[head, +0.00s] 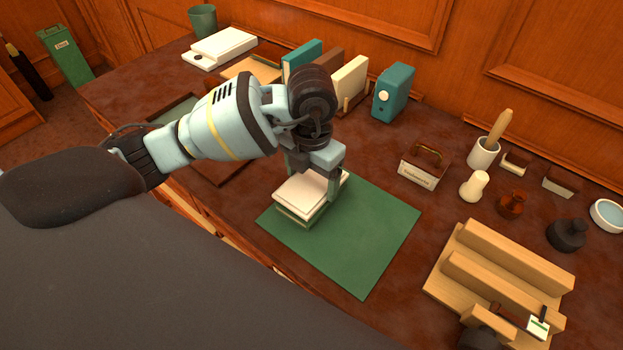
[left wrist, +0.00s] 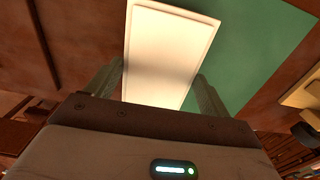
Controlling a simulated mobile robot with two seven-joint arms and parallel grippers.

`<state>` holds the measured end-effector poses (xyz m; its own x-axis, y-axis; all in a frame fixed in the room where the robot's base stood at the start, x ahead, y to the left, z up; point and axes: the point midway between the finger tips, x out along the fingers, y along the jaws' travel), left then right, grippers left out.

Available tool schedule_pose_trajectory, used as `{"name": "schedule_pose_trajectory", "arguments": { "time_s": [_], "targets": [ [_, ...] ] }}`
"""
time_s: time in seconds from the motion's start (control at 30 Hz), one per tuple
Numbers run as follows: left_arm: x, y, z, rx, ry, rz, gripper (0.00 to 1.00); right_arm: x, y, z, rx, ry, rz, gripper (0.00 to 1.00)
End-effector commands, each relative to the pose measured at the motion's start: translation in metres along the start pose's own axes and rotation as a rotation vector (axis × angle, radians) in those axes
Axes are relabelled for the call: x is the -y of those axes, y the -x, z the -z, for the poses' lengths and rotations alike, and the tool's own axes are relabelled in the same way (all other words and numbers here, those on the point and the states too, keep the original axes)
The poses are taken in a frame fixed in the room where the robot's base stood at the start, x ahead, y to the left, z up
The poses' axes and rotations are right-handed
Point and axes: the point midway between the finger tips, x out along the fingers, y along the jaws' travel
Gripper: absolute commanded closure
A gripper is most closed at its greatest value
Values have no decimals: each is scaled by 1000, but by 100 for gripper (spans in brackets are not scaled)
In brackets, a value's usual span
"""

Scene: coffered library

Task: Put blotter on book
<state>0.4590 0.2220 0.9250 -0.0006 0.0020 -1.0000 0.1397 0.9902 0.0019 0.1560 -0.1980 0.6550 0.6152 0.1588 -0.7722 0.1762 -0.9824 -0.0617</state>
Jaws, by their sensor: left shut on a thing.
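My left gripper (head: 314,180) points down and is shut on a cream slab (head: 303,192), with one finger on its right side; the far finger is mostly hidden. In the left wrist view the slab (left wrist: 168,50) lies between both fingers. Below it in the head view is a green layer (head: 294,217), like a book cover, on a green mat (head: 365,235). I cannot tell whether slab and green layer touch, nor surely which is blotter or book. A labelled block with an arched handle (head: 424,168) stands apart, to the right. My right gripper is not in view.
Upright books (head: 347,82) and a teal box (head: 393,92) stand behind. Desk items including a white cup (head: 483,152) and dark bottle (head: 567,234) are at right. A stepped wooden stand (head: 500,270) is at front right. The mat's right half is clear.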

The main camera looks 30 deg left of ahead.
Motion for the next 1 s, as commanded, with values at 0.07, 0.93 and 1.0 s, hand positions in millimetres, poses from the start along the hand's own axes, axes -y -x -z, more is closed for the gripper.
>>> {"name": "schedule_pose_trajectory", "arguments": {
  "time_s": [0.07, 0.93, 1.0],
  "targets": [
    [0, -10, 0, 1, 0, 1, 42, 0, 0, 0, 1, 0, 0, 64],
    [0, -16, 0, 3, 0, 0, 0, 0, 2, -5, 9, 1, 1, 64],
    [0, -11, -1, 5, 0, 0, 0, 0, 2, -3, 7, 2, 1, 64]
  ]
}}
